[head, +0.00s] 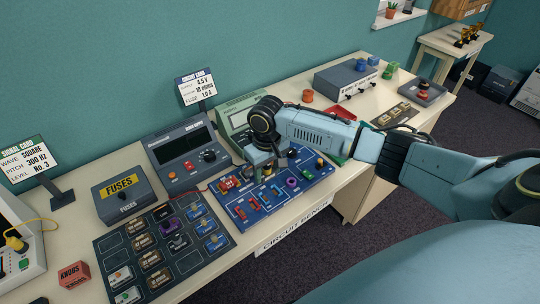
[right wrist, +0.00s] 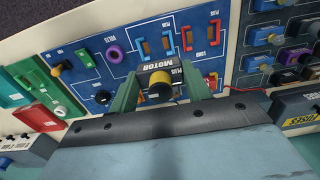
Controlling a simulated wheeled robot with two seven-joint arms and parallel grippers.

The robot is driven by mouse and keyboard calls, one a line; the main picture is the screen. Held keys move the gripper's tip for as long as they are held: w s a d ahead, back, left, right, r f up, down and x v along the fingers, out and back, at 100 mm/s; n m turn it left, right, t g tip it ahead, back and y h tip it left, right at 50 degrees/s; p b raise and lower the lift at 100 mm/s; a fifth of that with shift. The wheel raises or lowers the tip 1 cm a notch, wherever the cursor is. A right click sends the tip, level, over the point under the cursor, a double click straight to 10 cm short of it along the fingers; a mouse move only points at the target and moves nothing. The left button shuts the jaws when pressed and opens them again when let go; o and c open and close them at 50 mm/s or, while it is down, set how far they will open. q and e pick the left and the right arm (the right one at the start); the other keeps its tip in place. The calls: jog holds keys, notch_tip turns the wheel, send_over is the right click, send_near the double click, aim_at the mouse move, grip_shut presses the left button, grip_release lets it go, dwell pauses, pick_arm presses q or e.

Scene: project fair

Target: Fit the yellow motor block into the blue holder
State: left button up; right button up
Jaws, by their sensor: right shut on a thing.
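My right gripper (head: 266,168) is over the blue circuit board (head: 235,213) in the head view. In the right wrist view its green fingers (right wrist: 160,92) are shut on the motor block (right wrist: 158,66), which has a dark face lettered MOTOR and a yellow round part. I cannot tell whether the block touches the board. My left gripper is not in view.
A dark tray of several modules (head: 126,265) lies left of the board. A FUSES box (head: 122,194), a grey meter (head: 181,150) and a green meter (head: 238,112) stand behind. The bench's front edge (head: 300,232) is close by.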

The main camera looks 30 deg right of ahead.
jog(key=shift+s+d, duration=0.1)
jog(key=shift+d, duration=0.2)
jog(key=shift+d+f, duration=0.1)
jog(key=shift+f, duration=0.25)
notch_tip(320, 180, down, 5)
jog(key=b, duration=0.5)
jog(key=shift+r+b, duration=0.2)
jog(key=shift+b, duration=0.15)
jog(key=shift+f, duration=1.35)
jog(key=shift+p, duration=1.4)
jog(key=shift+f, duration=0.5)
dwell(0.9)
jog(key=o, duration=1.1)
jog(key=shift+c, duration=0.2)
jog(key=shift+o, duration=0.5)
